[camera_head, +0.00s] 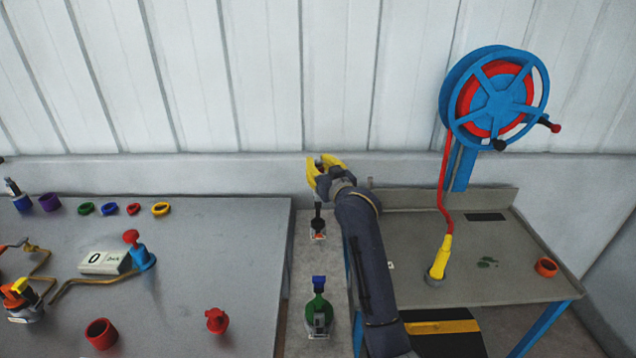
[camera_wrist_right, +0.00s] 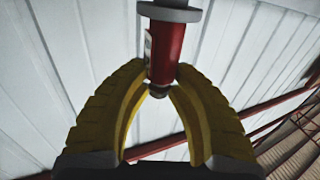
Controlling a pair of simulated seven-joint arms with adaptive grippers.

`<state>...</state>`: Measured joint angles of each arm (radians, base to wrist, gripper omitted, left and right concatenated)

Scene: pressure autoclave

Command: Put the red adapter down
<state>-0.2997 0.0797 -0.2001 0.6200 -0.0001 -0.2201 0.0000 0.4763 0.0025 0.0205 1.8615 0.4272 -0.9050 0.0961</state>
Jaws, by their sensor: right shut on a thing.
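My right gripper (camera_head: 326,172) is raised in front of the wall, above the narrow gap between the two tables. In the right wrist view its yellow fingers (camera_wrist_right: 162,92) are closed around the lower end of a red cylindrical piece with a grey collar and a pale label, which I take as the red adapter (camera_wrist_right: 166,50). In the head view the fingers largely hide this piece. My left gripper is not in view.
The left table (camera_head: 215,245) holds a red fitting (camera_head: 217,320), a red ring (camera_head: 101,333), a white counter box (camera_head: 104,262) and several coloured rings. Bottle-like fittings, one green (camera_head: 319,312), stand in the gap. A blue hose reel (camera_head: 495,98) rises behind the right table (camera_head: 480,275).

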